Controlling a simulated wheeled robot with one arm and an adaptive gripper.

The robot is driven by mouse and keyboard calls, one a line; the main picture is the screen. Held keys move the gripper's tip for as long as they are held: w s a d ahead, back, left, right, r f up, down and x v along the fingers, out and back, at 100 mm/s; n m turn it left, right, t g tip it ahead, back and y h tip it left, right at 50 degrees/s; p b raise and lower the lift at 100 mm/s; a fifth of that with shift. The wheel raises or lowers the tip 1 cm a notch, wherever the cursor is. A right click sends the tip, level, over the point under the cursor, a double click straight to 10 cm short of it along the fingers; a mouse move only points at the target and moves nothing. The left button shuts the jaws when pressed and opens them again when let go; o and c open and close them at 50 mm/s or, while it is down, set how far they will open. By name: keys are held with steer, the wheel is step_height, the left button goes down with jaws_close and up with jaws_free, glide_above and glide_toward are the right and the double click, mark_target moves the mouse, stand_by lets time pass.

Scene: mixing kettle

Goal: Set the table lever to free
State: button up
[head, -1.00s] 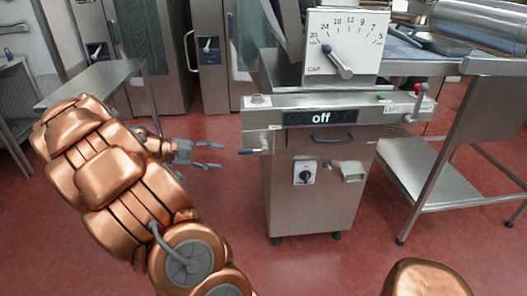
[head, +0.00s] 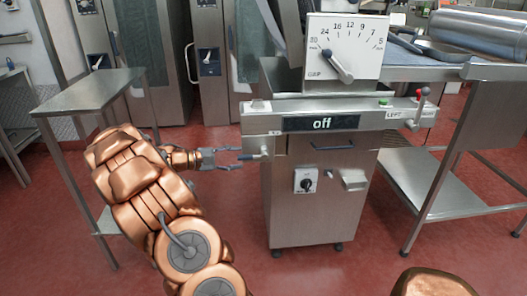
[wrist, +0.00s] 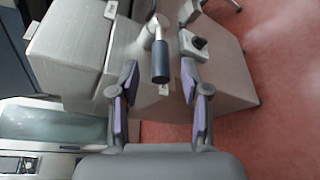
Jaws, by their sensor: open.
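A short lever with a dark grip (head: 252,156) sticks out from the left side of the steel machine, below its front panel; I take it to be the table lever. In the wrist view its dark grip (wrist: 160,64) points towards me, between my open fingers. My gripper (head: 237,159) is open just left of the lever's end. In the wrist view the fingers of my gripper (wrist: 158,88) stand on both sides of the grip, with gaps and no visible contact. No marking for the lever's positions is readable.
The machine (head: 318,215) has a display reading "off" (head: 321,123), a dial plate (head: 360,35) above, a rotary switch (head: 306,185) and a red-handled lever (head: 419,105) at right. A steel side table (head: 85,92) stands at left. Red floor is open in front.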

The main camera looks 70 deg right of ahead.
mark_target(240, 157)
steer(key=shift+x, duration=1.8)
steer(key=shift+s+d+b, duration=0.15)
steer(key=shift+b, duration=0.15)
jaws_close()
